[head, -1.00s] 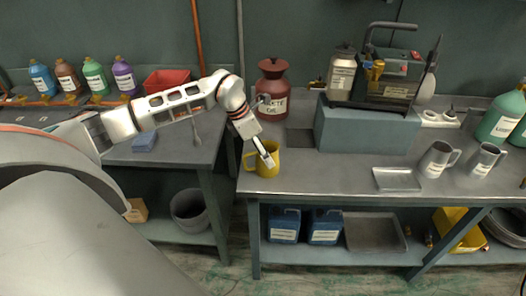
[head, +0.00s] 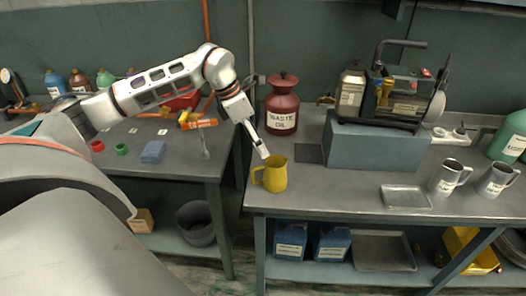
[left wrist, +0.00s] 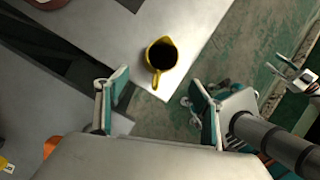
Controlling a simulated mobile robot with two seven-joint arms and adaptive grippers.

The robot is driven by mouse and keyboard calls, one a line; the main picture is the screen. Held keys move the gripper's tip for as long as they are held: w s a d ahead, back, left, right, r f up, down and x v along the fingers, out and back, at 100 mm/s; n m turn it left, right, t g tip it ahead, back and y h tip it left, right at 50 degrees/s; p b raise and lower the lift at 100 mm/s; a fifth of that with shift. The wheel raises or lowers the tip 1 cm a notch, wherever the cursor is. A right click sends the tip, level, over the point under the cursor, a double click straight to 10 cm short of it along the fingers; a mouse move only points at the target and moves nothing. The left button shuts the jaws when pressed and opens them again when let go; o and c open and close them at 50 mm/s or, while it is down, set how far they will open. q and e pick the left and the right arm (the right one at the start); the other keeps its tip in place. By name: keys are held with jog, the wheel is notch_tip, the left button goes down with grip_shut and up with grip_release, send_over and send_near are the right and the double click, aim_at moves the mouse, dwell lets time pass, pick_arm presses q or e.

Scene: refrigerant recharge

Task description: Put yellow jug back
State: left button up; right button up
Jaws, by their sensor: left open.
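The yellow jug (head: 274,177) stands upright on the right bench (head: 340,203), near its front left corner. Its handle points left in the head view. In the left wrist view the yellow jug (left wrist: 156,50) is seen from above, dark inside. My left gripper (head: 264,154) is open and empty, just above the jug's rim. In the wrist view the open left gripper's (left wrist: 160,92) two fingers are spread, with the jug beyond and between them, apart from both. What looks like my right gripper (left wrist: 296,76) shows small at the wrist view's right edge, its jaw state unclear.
A red waste oil can (head: 282,103) stands behind the jug. A grey block (head: 375,146) carrying a machine (head: 400,95) is to the right. A metal tray (head: 404,197) and two metal jugs (head: 448,177) stand farther right. A gap separates the left bench (head: 185,163).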

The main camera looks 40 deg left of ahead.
pick_arm(q)
jog(key=s+d+f+n+t+h, duration=0.1)
jog(key=s+d+n+h, duration=0.3)
jog(key=d, duration=0.7)
jog(key=d+n+t+h, duration=0.15)
jog(key=d+h, duration=0.35)
jog(key=d, duration=0.5)
jog(key=s+d+f+n+t+h, duration=0.1)
jog(key=s+d+n+h, duration=0.3)
jog(key=d, duration=0.7)
jog(key=w+a+f+n+t+y, duration=0.1)
jog(key=a+f+n+t+y, duration=0.35)
jog(key=n, duration=0.45)
jog(key=w+a+f+n+t+y, duration=0.1)
jog(key=a+f+n+t+y, duration=0.15)
jog(key=f+n+t, duration=0.55)
jog(key=s+a+f+n+g+y, duration=0.2)
jog(key=s+f+n+g+y, duration=0.1)
jog(key=s+f+n, duration=0.3)
jog(key=s+a+f+n+g+y, duration=0.2)
jog(key=s+f+n+g, duration=0.3)
jog(key=s+f, duration=0.3)
notch_tip(320, 180, down, 3)
jog(key=shift+s+n+y, duration=0.25)
jog(key=shift+n+y, duration=0.3)
jog(key=shift+y, duration=0.15)
